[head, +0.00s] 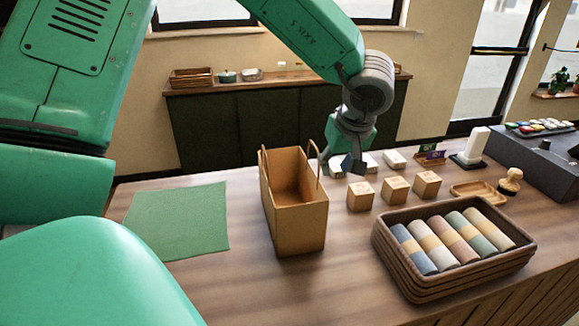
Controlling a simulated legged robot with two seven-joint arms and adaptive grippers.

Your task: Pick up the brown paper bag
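The brown paper bag (298,227) stands upright and open-topped on the wooden counter, near the middle of the head view. It has two thin loop handles, one on its left side and one on its right. My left gripper (341,163) points down just beside the right handle, at the bag's upper right. Its dark fingers are spread apart. The near finger looks close to the handle, but I cannot tell whether it touches. Nothing shows held between the fingers. My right gripper is not in view.
A green mat (180,222) lies left of the bag. Small wooden cubes (396,190) and white boxes stand right of it. A dark tray (405,274) of rolled cloths sits front right. A wooden dish (478,192), a stamp (510,181) and a grey register (545,160) lie farther right.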

